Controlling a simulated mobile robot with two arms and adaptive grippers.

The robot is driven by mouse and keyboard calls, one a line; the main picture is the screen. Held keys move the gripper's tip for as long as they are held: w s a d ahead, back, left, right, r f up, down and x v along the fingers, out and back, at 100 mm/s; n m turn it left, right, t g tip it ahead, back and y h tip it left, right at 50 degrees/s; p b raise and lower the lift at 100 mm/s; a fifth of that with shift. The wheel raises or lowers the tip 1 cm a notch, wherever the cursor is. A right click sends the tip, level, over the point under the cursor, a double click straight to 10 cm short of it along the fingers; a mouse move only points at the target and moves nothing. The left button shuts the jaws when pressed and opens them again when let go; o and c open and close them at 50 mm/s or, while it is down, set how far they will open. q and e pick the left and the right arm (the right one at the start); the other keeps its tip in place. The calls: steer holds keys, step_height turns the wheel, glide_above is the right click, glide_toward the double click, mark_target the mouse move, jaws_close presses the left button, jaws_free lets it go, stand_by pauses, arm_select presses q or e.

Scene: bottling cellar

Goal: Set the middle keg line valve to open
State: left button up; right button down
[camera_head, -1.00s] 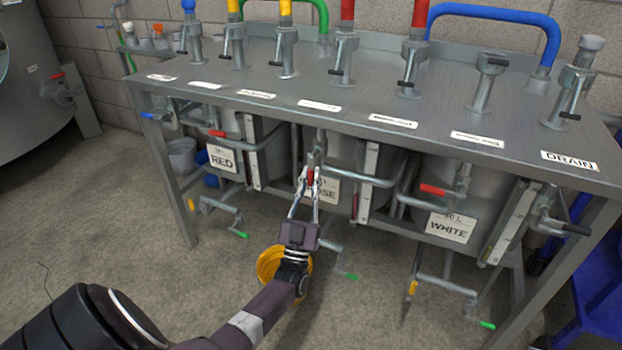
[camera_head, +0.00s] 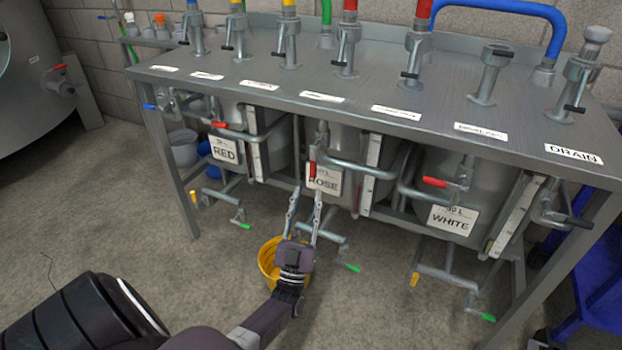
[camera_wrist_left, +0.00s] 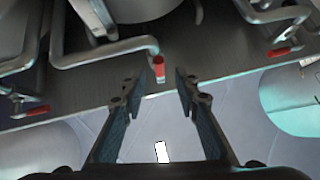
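The middle keg (camera_head: 342,150), under the bench, carries the ROSE label (camera_head: 323,180). Its line valve has a red-tipped handle (camera_head: 312,169) that hangs straight down in the head view. My left gripper (camera_head: 305,200) is open and empty, just below that handle and apart from it. In the left wrist view a red handle tip (camera_wrist_left: 158,66) lies ahead, centred between the spread fingers of my left gripper (camera_wrist_left: 159,84). My right gripper is not in view.
The RED keg's red handle (camera_head: 220,125) and the WHITE keg's red handle (camera_head: 434,182) lie roughly level on either side. Green-tipped and yellow-tipped pipes stick out low. A yellow bucket (camera_head: 266,262) stands on the floor behind my gripper. The floor at left is clear.

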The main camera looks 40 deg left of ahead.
arm_select(q)
steer(key=shift+v, duration=2.35)
